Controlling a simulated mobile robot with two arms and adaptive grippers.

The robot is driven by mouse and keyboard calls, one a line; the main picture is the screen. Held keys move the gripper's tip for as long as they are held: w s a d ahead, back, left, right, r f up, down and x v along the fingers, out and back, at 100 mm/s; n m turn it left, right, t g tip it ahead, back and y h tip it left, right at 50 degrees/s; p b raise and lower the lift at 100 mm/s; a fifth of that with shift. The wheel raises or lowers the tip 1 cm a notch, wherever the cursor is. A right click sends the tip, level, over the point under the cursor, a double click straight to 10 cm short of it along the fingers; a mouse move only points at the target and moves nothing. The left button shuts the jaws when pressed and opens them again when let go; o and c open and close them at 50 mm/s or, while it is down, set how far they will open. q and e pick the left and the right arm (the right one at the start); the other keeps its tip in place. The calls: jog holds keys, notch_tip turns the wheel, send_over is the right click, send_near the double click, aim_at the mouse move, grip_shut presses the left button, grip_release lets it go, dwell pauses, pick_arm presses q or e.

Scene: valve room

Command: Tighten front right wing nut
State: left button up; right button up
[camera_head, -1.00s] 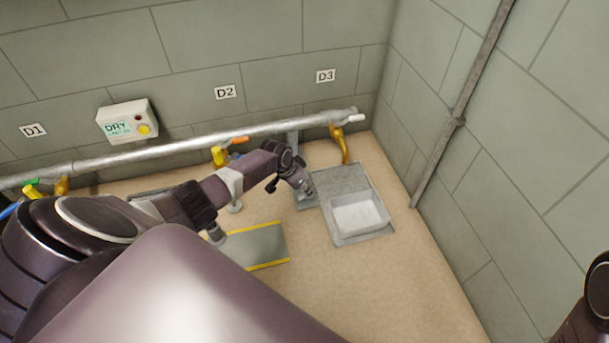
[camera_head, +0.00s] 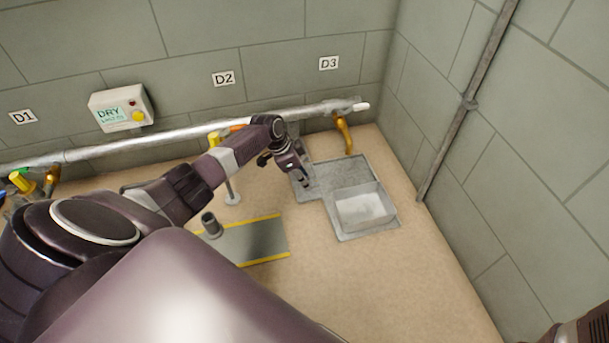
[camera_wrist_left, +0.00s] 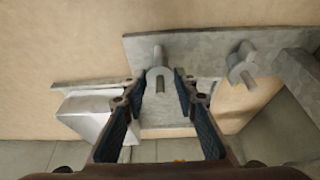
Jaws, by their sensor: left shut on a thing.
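In the left wrist view a grey wing nut (camera_wrist_left: 160,82) with an upright stud stands between the blue-padded fingers of my left gripper (camera_wrist_left: 160,88), which is shut on it. A second grey wing nut (camera_wrist_left: 240,66) stands to the right on the same grey plate (camera_wrist_left: 200,45), apart from the gripper. In the head view my left gripper (camera_head: 304,183) is down at the left edge of the grey metal plates, and the wing nuts are too small or hidden to make out. My right gripper is not in view.
A pale basin (camera_head: 363,208) sits right of my left gripper. A long pipe (camera_head: 200,133) runs along the wall, with a brass bend (camera_head: 344,132) at its right. The floor at front right is clear.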

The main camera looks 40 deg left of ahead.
pick_arm(q)
jog(key=o, duration=1.2)
jog(key=shift+c, duration=0.2)
